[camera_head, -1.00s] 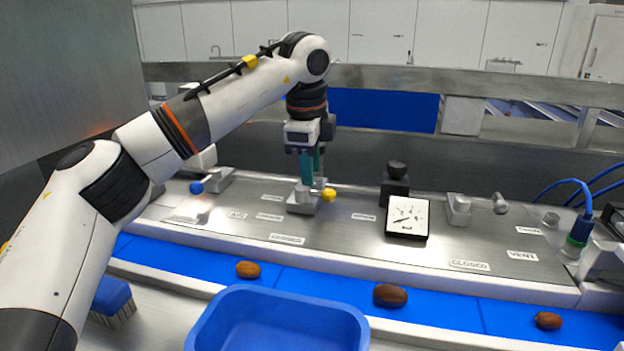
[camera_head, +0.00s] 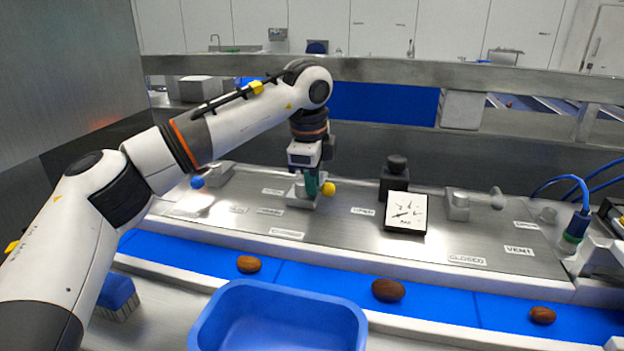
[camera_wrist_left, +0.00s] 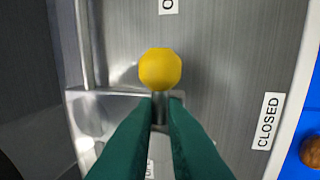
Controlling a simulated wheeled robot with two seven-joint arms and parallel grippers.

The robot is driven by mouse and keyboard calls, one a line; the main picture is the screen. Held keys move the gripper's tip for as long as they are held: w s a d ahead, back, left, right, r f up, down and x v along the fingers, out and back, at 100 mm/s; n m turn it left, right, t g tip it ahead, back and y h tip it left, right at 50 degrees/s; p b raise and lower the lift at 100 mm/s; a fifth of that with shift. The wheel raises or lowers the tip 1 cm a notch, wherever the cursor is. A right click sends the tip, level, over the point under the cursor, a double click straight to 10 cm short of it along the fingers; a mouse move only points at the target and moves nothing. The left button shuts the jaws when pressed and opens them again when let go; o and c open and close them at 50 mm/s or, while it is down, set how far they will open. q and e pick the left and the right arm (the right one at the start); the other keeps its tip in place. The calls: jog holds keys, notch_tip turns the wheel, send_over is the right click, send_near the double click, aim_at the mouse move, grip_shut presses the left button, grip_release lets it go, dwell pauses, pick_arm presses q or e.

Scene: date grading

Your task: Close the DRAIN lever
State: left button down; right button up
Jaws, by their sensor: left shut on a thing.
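A lever with a yellow knob (camera_head: 328,188) stands on the steel panel (camera_head: 340,225), on a pale metal base (camera_head: 299,199). Its knob points right in the head view. My left gripper (camera_head: 312,192) is lowered over it with green fingers shut on the lever's metal arm, just beside the yellow knob. In the left wrist view the knob (camera_wrist_left: 160,69) shows beyond the fingertips (camera_wrist_left: 160,108). No DRAIN label is readable. My right gripper is out of view.
A blue-knobbed lever (camera_head: 197,182) stands left, a grey-knobbed one (camera_head: 497,191) right near a VENT label (camera_head: 519,251). A white dial (camera_head: 405,212) sits between. Dates lie on the blue belt (camera_head: 330,285), with a blue bin (camera_head: 280,290) in front.

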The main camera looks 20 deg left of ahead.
pick_arm(q)
jog(key=shift+m, duration=0.3)
jog(key=shift+s+b, duration=0.1)
jog(key=shift+b, duration=0.25)
jog(key=m, duration=0.2)
jog(key=shift+s+a+m+h+b, duration=0.2)
jog(key=shift+m+h+b, duration=0.1)
jog(key=shift+b, duration=0.1)
jog(key=shift+s+m, duration=0.1)
jog(key=shift+m, duration=0.8)
jog(key=m, duration=0.2)
jog(key=shift+s+a+r+m+h, duration=0.2)
jog(key=shift+m+h, duration=0.1)
jog(key=shift+h, duration=0.1)
jog(key=m, duration=0.1)
jog(key=m+p, duration=0.1)
jog(key=m, duration=0.1)
jog(key=m+g, duration=0.1)
jog(key=shift+s+a+r+m+h, duration=0.1)
jog(key=shift+s+a+m+h, duration=0.1)
jog(key=shift+a+m+h, duration=0.15)
jog(key=m+p, duration=0.1)
jog(key=m, duration=0.1)
jog(key=a+m+g+p, duration=0.1)
jog(key=m+p, duration=0.1)
jog(key=m, duration=0.1)
jog(key=shift+m, duration=0.25)
